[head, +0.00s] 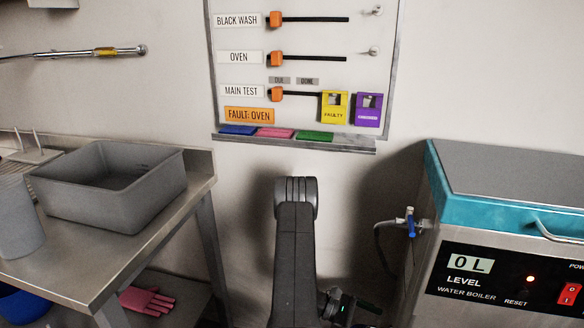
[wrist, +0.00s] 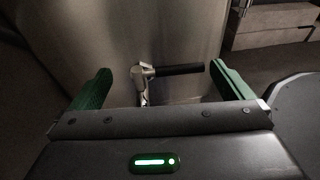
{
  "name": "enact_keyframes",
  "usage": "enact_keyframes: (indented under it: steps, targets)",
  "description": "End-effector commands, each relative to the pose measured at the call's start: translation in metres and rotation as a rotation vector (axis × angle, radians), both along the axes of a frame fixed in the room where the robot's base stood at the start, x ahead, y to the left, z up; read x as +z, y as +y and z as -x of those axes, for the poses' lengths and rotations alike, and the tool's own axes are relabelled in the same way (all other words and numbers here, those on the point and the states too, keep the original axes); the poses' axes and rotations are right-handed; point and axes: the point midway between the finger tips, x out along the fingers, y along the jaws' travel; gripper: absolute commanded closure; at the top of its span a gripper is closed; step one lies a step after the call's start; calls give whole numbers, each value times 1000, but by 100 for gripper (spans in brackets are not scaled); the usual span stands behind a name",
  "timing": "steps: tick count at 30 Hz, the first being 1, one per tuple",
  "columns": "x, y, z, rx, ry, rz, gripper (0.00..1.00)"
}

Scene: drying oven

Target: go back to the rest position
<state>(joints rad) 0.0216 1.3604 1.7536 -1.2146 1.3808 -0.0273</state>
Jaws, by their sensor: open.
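My arm stands upright in the lower middle of the head view, in front of the wall. My gripper's end shows only in part, low and just right of the arm, and its fingertips cannot be made out there. In the wrist view my gripper (wrist: 160,74) is open, with its two green fingers wide apart. Nothing is held between them. Beyond the fingers is a metal fitting with a black bar handle (wrist: 182,69), in front of a grey metal surface. I cannot tell whether a finger touches it.
A steel bench (head: 155,223) with a grey tub (head: 105,205) stands at left. A water boiler (head: 500,255) with a blue-handled tap (head: 411,224) stands at right. A board (head: 225,70) with sliders hangs on the wall. A pink glove (head: 147,300) lies below the bench.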

Motion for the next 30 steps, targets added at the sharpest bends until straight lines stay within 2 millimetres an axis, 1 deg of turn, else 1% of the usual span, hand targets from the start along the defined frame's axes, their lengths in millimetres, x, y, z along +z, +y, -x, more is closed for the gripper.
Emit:
enact_keyframes:
  steps: [1,8,20,24,30]
  targets:
    - [4,10,-6,7,-4,0,0]
    - [13,48,-22,8,-6,1,0]
    - [29,119,-51,8,-10,3,0]
    - [20,90,-38,-2,-2,3,0]
    - [12,54,-23,-3,-2,2,0]
